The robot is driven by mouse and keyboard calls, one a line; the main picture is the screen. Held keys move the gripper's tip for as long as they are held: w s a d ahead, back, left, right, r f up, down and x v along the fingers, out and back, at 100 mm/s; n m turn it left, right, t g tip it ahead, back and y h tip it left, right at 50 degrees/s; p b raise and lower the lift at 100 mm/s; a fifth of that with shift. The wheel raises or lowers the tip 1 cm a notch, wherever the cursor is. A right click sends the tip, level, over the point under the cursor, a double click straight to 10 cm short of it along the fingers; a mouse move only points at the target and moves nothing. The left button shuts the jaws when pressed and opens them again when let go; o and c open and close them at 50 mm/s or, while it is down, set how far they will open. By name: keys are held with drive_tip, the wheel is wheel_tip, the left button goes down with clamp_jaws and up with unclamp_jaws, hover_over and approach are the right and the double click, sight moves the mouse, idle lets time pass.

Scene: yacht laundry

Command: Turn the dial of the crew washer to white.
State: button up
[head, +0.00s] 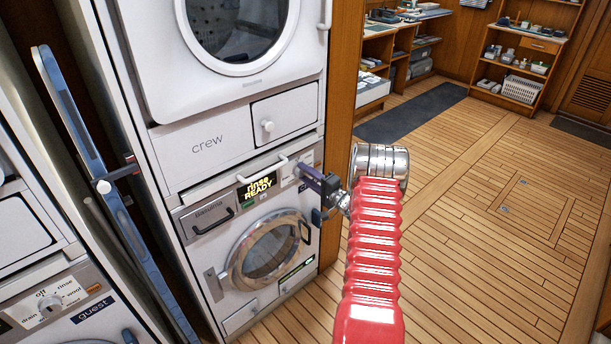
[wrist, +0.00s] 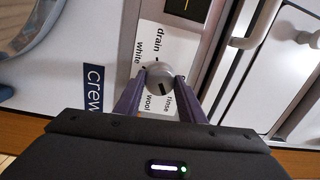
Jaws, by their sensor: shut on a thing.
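The crew washer (head: 205,240) is the lower white machine in the head view, below the panel marked "crew". Its lit display (head: 257,187) reads "rinse READY". In the wrist view the round grey dial (wrist: 158,76) sits on a white plate with the words drain, white, wool and rinse. A dark mark on the dial lies on its side towards wool and rinse; its exact aim is hard to tell. My gripper (wrist: 158,82) has its two purple fingers shut on the dial, one on each side. In the head view my gripper (head: 308,175) hides the dial.
The crew machine above has a round door (head: 240,30) and a small knob. The washer's round door (head: 268,250) is shut. The guest machine (head: 50,300) stands at the left, with a blue board (head: 85,140) between. The wooden floor at the right is clear.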

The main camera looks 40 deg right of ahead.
drive_tip(key=m, duration=0.4)
drive_tip(key=shift+d+f, duration=0.1)
drive_tip(key=shift+d, duration=0.1)
drive_tip(key=m, duration=0.3)
drive_tip(key=shift+m+h, duration=0.3)
drive_tip(key=shift+m, duration=0.1)
drive_tip(key=m, duration=0.3)
drive_tip(key=shift+a+m, duration=0.1)
drive_tip(key=shift+m, duration=0.3)
drive_tip(key=m, duration=0.5)
drive_tip(key=m+h, duration=0.1)
drive_tip(key=m, duration=0.5)
drive_tip(key=shift+g, duration=0.3)
drive_tip(key=m, duration=0.6)
drive_tip(key=shift+m, duration=0.4)
drive_tip(key=o, duration=1)
drive_tip(key=shift+a, duration=0.1)
